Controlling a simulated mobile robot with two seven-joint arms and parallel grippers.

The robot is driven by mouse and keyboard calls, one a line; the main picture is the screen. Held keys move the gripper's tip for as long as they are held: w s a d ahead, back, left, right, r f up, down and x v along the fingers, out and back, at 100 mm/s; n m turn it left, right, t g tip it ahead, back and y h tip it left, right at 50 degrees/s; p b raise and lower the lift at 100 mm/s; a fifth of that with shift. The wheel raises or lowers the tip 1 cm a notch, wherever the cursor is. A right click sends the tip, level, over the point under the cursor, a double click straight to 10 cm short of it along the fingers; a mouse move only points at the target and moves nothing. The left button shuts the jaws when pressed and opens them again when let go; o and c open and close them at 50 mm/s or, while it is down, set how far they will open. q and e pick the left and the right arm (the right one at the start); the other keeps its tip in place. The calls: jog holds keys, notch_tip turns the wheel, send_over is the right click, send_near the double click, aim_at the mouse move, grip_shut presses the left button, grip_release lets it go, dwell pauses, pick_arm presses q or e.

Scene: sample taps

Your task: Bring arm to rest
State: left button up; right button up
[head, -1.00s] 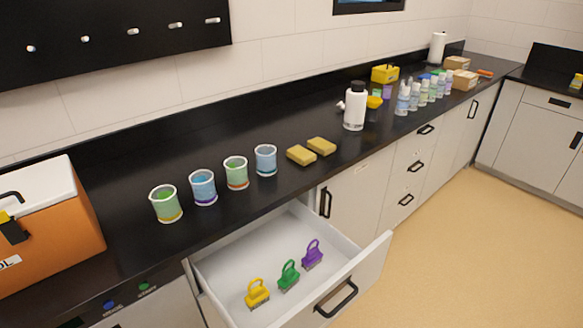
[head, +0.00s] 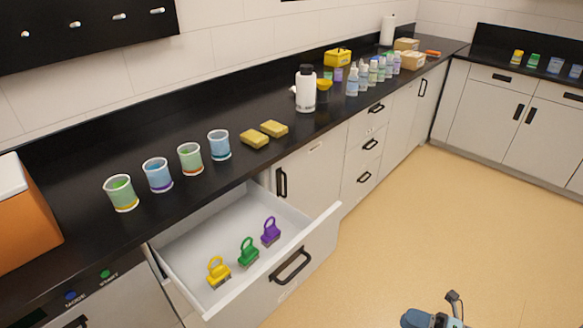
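Part of my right arm with its gripper (head: 440,312) shows at the bottom right edge of the head view, over the bare floor. It is small and cut off by the frame, so I cannot tell if its fingers are open or shut. It is apart from the counter and the drawer. My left gripper is not in view.
An open white drawer (head: 190,247) juts out, holding yellow (head: 218,272), green (head: 248,252) and purple (head: 271,232) handled tools. Several beakers, two yellow sponges (head: 255,139) and a white bottle (head: 306,90) stand on the black counter (head: 225,110). The tan floor (head: 400,230) is clear.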

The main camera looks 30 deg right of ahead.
jog(key=w+a+f+m+g+h, duration=0.3)
jog(key=a+m+h, duration=0.15)
jog(key=m, duration=0.55)
jog(key=w+a+f+m+g+h, duration=0.2)
jog(key=a+f+m+h, duration=0.25)
jog(key=m, duration=0.55)
jog(key=a+r+m, duration=0.2)
jog(key=a+m, duration=0.4)
jog(key=a, duration=0.8)
notch_tip(320, 180, up, 12)
jog(key=n+t+p, duration=0.1)
jog(key=p, duration=1.2)
jog(key=shift+d+f+y, duration=0.2)
jog(key=shift+d+y, duration=0.2)
jog(key=shift+d, duration=0.05)
jog(key=shift+w, duration=0.1)
